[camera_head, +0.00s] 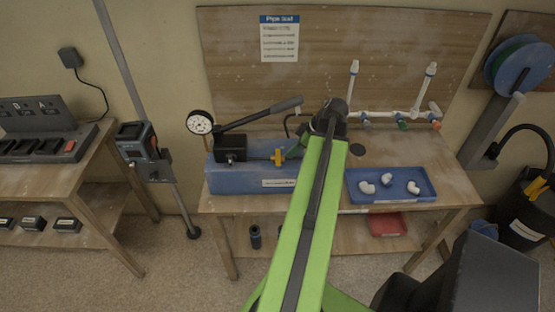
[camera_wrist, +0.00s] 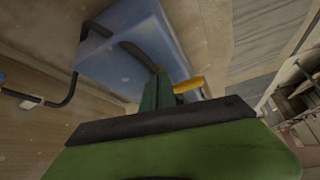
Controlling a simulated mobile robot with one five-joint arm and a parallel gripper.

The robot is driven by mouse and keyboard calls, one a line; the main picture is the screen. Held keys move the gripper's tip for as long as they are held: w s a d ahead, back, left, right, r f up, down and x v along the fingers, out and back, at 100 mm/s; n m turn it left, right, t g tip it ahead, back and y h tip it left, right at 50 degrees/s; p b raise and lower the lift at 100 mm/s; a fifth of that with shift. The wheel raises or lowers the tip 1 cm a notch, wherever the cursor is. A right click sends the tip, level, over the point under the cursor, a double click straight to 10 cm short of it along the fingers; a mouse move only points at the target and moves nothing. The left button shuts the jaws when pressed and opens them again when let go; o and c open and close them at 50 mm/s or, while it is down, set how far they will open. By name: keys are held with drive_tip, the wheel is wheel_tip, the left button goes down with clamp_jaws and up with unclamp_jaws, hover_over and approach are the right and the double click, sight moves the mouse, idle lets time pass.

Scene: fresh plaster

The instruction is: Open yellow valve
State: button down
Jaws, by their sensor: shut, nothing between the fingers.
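The yellow valve (camera_head: 278,157) is on the front of a blue test pump (camera_head: 235,180) on the bench, just left of my green arm in the head view. In the wrist view a yellow piece (camera_wrist: 188,86), which looks like the valve's handle, shows just right of my gripper (camera_wrist: 158,88). The dark green fingers are shut and hold nothing. I cannot tell whether they touch the yellow piece. In the head view my arm hides the fingertips and the pump's right end. The valve's turning angle is hard to read.
The pump carries a black lever (camera_head: 262,113) and a round gauge (camera_head: 200,122). A blue tray (camera_head: 375,197) with white fittings lies right of my arm. White pipes (camera_head: 385,117) with coloured valves stand behind it. A charger table (camera_head: 75,165) is at the left.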

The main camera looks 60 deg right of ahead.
drive_tip(key=shift+w+d+n, duration=0.15)
drive_tip(key=shift+d+n, duration=0.1)
drive_tip(key=shift+n, duration=0.05)
drive_tip(key=n+y, duration=0.1)
drive_tip(key=w+d+n+g+y, duration=0.1)
drive_tip(key=n, duration=0.1)
drive_tip(key=w+d+n, duration=0.1)
drive_tip(key=n, duration=0.1)
drive_tip(key=shift+d+g+y, duration=0.2)
drive_tip(key=shift+g+y, duration=0.2)
drive_tip(key=shift+w+d+n+g+y, duration=0.15)
drive_tip(key=shift+n+g+y, duration=0.25)
drive_tip(key=shift+n, duration=0.8)
drive_tip(key=c, duration=2.1)
unclamp_jaws()
drive_tip(key=o, duration=0.7)
